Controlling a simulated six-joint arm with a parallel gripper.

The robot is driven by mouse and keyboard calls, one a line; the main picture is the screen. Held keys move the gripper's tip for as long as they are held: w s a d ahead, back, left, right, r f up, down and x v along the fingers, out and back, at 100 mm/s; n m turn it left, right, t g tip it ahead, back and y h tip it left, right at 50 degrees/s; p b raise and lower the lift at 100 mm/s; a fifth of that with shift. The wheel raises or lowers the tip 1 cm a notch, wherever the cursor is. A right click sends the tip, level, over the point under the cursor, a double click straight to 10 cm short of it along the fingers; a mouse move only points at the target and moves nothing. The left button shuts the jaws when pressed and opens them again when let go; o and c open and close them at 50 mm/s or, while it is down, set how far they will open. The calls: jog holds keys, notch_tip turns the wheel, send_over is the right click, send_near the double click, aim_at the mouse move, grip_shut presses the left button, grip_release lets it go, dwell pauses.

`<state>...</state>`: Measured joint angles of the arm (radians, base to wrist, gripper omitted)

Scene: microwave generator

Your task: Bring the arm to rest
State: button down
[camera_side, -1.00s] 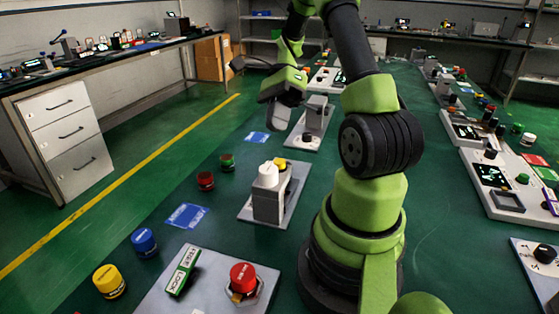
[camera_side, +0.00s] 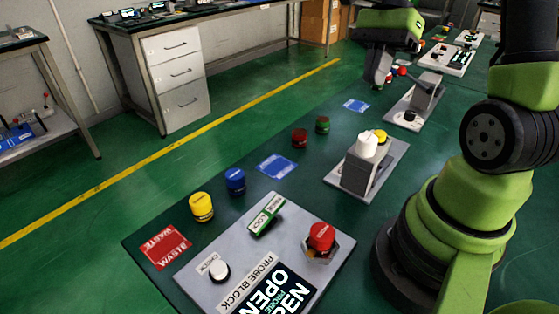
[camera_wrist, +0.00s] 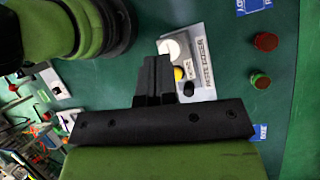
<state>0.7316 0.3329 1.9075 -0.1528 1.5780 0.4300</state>
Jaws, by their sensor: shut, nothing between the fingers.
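My gripper (camera_side: 380,75) hangs in the air at the back of the side view, near the rear grey device. It is at the end of my green and black arm. In the wrist view its black fingers (camera_wrist: 155,78) are together with nothing between them. Below them, apart in the picture, is a grey-plated device with a white knob (camera_wrist: 172,50) and a yellow button. The same device shows in the side view with its white cap (camera_side: 367,145). My arm's base stands at the right of the side view.
The green bench carries a probe block panel (camera_side: 230,245) with a red button (camera_side: 321,237), plus yellow (camera_side: 201,206), blue (camera_side: 235,180), red (camera_side: 299,138) and green (camera_side: 322,124) round pieces. A blue mat (camera_side: 277,165) and a red waste mat (camera_side: 163,246) lie flat. More devices stand behind.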

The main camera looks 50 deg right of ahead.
jog(key=s+a+r+n+t+h, duration=0.2)
jog(key=a+r+n+t, duration=0.2)
jog(key=a+n, duration=0.2)
jog(key=s+a+r+n+t+h, duration=0.1)
jog(key=s+a+r+n+t, duration=0.2)
jog(key=a+n, duration=0.4)
jog(key=n+t, duration=0.1)
jog(key=n, duration=0.2)
jog(key=shift+a+r+h, duration=0.3)
jog(key=shift+r+h, duration=0.05)
jog(key=shift+h, duration=0.05)
